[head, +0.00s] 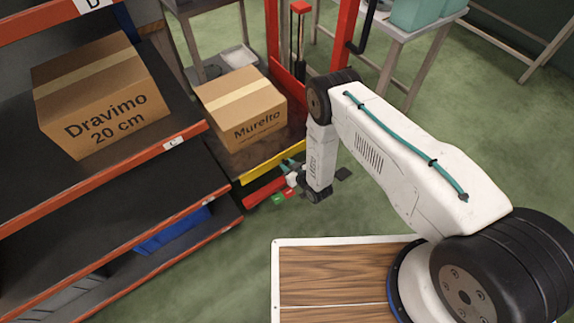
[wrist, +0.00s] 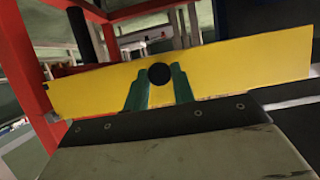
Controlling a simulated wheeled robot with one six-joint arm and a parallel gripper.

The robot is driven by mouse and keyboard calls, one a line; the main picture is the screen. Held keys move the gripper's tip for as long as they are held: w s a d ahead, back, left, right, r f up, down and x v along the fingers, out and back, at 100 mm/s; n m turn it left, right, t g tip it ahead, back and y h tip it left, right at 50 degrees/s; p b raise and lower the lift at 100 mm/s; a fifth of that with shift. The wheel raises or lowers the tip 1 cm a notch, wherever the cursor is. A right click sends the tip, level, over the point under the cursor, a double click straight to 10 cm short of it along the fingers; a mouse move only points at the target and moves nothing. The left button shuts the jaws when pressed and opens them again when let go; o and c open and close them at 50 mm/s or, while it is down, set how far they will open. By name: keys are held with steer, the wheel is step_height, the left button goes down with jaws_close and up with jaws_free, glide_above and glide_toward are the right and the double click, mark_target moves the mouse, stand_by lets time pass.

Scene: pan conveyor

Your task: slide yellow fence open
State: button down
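The yellow fence (wrist: 90,88) is a long, flat yellow bar that spans nearly the whole wrist view, slightly tilted in the picture. A round black knob (wrist: 159,73) is on its face. My gripper (wrist: 159,82) has its two green fingers on either side of the knob, close to it. Whether they press on it cannot be told. In the head view, the yellow fence (head: 257,166) runs along the front edge of the surface bearing the Murelto box. My gripper (head: 290,168) is at its right part, small and partly hidden by my wrist.
The Murelto box (head: 243,108) stands behind the fence, beside a red frame (head: 345,30). The shelf rack at left holds the Dravimo box (head: 100,95), with a blue bin (head: 172,230) lower down.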

mark_target(281, 152)
steer(key=shift+s+r, duration=0.1)
steer(key=shift+r, duration=2.85)
steer(key=c, duration=1.2)
jaws_free()
steer(key=v, duration=0.7)
steer(key=shift+s+d+r, duration=0.15)
steer(key=shift+s+d, duration=0.1)
